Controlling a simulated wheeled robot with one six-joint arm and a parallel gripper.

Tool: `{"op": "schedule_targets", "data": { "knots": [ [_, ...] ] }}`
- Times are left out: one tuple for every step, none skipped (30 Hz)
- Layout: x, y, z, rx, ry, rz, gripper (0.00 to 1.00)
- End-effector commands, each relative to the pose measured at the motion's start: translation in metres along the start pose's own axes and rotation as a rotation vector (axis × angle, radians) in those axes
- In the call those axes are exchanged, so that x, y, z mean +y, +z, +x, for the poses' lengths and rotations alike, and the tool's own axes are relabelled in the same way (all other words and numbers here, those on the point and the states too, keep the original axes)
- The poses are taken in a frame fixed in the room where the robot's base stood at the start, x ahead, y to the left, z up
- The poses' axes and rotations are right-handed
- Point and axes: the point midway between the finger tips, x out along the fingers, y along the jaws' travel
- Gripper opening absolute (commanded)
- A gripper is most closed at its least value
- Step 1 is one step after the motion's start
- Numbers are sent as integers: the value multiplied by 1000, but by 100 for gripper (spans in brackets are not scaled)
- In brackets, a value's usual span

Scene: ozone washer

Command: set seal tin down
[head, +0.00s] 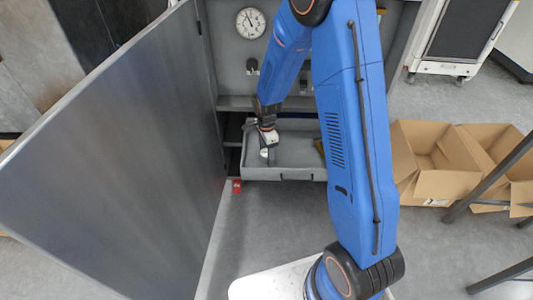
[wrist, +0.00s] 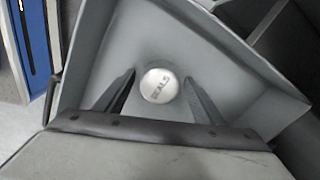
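The seal tin is a small round white tin with "SEALS" on its lid. In the wrist view the tin (wrist: 159,86) lies on the floor of a grey drawer (wrist: 235,75), lid towards the camera. In the head view the tin (head: 264,153) shows in the left part of the pulled-out drawer (head: 295,174). My gripper (head: 266,146) reaches down into the drawer over it. In the wrist view my gripper (wrist: 159,78) is open, its two dark fingers on either side of the tin with a small gap at each side.
A large grey cabinet door (head: 120,150) stands open left of the drawer. A small red object (head: 237,185) is by the drawer's front left corner. A yellowish item (head: 319,147) shows at the drawer's right, partly behind my arm. Open cardboard boxes (head: 433,160) stand on the floor at right.

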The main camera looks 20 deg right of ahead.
Motion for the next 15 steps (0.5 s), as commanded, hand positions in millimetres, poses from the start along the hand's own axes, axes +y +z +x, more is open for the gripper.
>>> {"op": "schedule_targets", "data": {
  "knots": [
    [0,0,0,0,0,0,63],
    [0,0,0,0,0,0,63],
    [0,0,0,0,0,0,63],
    [0,0,0,0,0,0,63],
    [0,0,-1,0,0,0,63],
    [0,0,-2,0,-1,0,63],
    [0,0,-4,0,-1,0,63],
    [0,0,-6,0,-1,0,63],
    [-1,0,-9,0,-2,0,63],
    [-1,0,-13,0,-3,0,63],
    [-1,0,-16,0,-3,0,63],
    [-1,0,-23,0,-3,0,63],
    [-1,0,-28,0,-4,0,63],
    [-1,0,-33,0,-4,0,63],
    [-1,0,-41,0,-4,0,63]
  ]
}}
